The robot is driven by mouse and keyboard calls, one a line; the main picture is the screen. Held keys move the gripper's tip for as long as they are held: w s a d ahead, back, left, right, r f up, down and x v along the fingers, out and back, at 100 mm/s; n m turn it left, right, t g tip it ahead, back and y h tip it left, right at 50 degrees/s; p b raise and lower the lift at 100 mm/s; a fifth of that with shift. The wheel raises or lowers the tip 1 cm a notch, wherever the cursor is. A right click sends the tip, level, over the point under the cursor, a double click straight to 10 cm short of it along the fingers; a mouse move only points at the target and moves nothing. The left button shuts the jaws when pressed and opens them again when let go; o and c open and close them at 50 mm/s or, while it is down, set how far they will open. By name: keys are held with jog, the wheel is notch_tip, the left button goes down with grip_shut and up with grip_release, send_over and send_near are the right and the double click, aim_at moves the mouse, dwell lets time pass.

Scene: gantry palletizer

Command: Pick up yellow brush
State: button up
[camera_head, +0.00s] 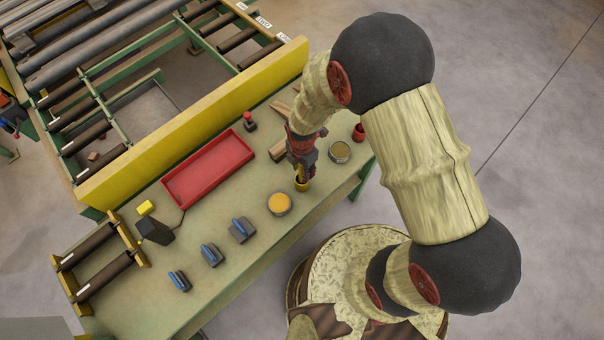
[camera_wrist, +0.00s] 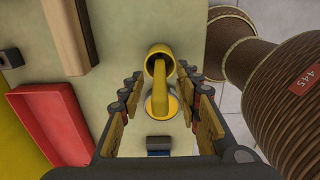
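The yellow brush (camera_wrist: 172,98) stands in a small yellow cup (camera_wrist: 155,64) in the wrist view, its handle pointing up toward the camera. In the head view the cup (camera_head: 302,185) sits on the green table right under my gripper (camera_head: 301,170). In the wrist view my gripper (camera_wrist: 163,98) is open, with one finger on each side of the handle and a gap visible on both sides. The brush's lower end is hidden inside the cup.
A round tin with yellow-orange content (camera_head: 279,203) stands close to the cup. Another tin (camera_head: 340,151), a red tray (camera_head: 208,168), wooden blocks (camera_head: 279,151) and several blue-grey blocks (camera_head: 241,230) are on the table (camera_head: 330,187). A yellow rail (camera_head: 200,125) runs along its back.

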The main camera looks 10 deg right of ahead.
jog(key=shift+c, duration=1.1)
grip_shut()
